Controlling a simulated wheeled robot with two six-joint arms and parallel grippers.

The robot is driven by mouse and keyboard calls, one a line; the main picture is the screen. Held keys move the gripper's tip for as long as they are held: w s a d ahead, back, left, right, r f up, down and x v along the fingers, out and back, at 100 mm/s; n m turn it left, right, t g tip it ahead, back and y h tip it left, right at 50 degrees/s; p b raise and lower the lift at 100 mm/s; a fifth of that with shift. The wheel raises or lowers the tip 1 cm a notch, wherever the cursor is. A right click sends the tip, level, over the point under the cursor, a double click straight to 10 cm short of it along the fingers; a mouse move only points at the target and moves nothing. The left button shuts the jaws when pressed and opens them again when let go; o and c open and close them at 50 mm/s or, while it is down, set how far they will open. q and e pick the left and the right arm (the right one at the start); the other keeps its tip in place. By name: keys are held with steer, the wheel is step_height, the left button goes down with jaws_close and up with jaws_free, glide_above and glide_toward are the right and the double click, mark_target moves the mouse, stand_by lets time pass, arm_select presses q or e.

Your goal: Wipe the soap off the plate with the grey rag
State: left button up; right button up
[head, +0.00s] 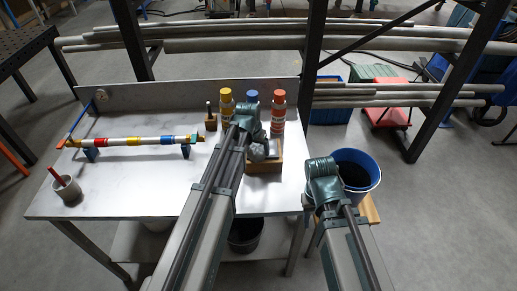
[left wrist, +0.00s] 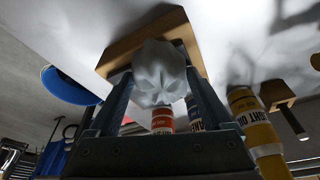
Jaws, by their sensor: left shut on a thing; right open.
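My left gripper (head: 258,147) is shut on the grey rag (head: 257,153), over a wooden tray or block (head: 265,168) near the table's right end. In the left wrist view the crumpled rag (left wrist: 158,73) sits between the two fingers, in front of the wooden piece (left wrist: 122,50). I cannot tell whether the rag touches the wood. My right gripper (head: 313,215) is open and empty beyond the table's right edge, near a blue-rimmed bucket. I cannot make out a separate plate or any soap; my left arm hides part of the tabletop.
Yellow (head: 226,105), blue-capped (head: 252,97) and orange (head: 278,110) bottles stand behind the wooden piece. A small wooden-based tool (head: 211,119) is beside them. A striped rod (head: 135,140) and a cup (head: 66,190) are at left. The blue-rimmed bucket (head: 374,164) stands right.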

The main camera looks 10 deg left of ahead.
arm_select(q)
steer(key=shift+s+a, duration=0.15)
steer(key=shift+a, duration=0.1)
steer(key=shift+s+a, duration=0.2)
steer(key=shift+a, duration=0.8)
steer(key=shift+d, duration=0.1)
steer(key=shift+w+d+r, duration=0.1)
steer(key=shift+w+d, duration=0.05)
steer(key=shift+d, duration=0.05)
steer(key=shift+d, duration=0.2)
steer(key=shift+w+d, duration=0.2)
steer(key=shift+d, duration=0.35)
steer(key=shift+d, duration=0.1)
